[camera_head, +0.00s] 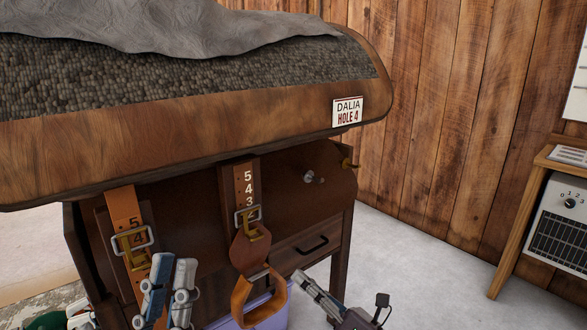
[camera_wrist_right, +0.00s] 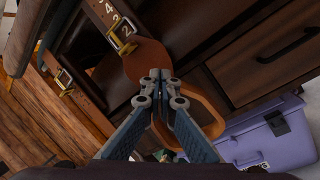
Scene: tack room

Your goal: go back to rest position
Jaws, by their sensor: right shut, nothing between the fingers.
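My left gripper (camera_head: 171,264) is at the bottom of the head view, in front of the left orange strap (camera_head: 124,210). Its two fingers point up with a gap between them. My right gripper (camera_head: 301,275) comes in from the lower right, fingertips together and empty, just right of the hanging leather loop (camera_head: 241,296). In the right wrist view its closed tips (camera_wrist_right: 160,76) lie in front of the loop (camera_wrist_right: 205,112). I cannot tell whether they touch it.
A wooden stand with a padded top (camera_head: 230,110) and grey cloth (camera_head: 170,25) fills the left. A buckled, numbered strap (camera_head: 243,180) holds the loop. A purple box (camera_wrist_right: 270,140) stands below. A heater (camera_head: 562,215) sits right; the floor (camera_head: 420,270) between is clear.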

